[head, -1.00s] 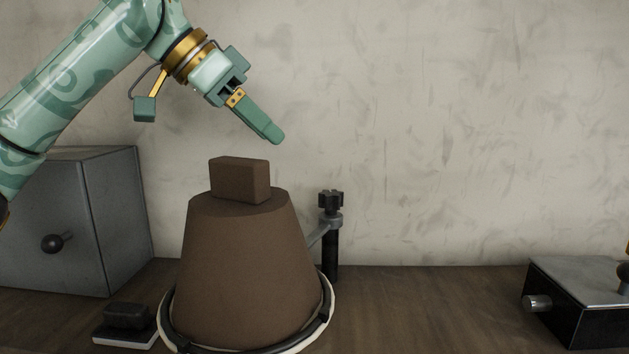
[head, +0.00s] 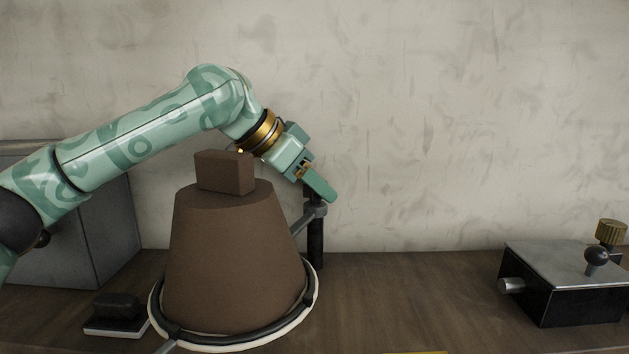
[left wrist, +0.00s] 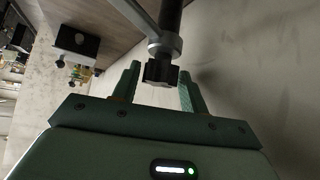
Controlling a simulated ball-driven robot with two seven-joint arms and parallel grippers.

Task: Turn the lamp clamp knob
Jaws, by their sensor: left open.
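The lamp clamp knob is a dark, lobed knob (left wrist: 160,72) on top of a black post (head: 316,240) with a grey collar and arm. In the left wrist view it sits between the fingertips of my left gripper (left wrist: 160,85), with gaps on both sides. In the head view my left gripper (head: 320,187) is at the top of the post and hides most of the knob. The gripper is open and holds nothing. The brown lampshade-like cone (head: 235,260) stands in front of the post. My right gripper is not in view.
A brown block (head: 225,172) sits on top of the cone, close to my left wrist. A grey cabinet (head: 105,235) stands at left, a dark box with knobs (head: 565,290) at right. A small black item (head: 117,307) lies at front left. The table between post and box is clear.

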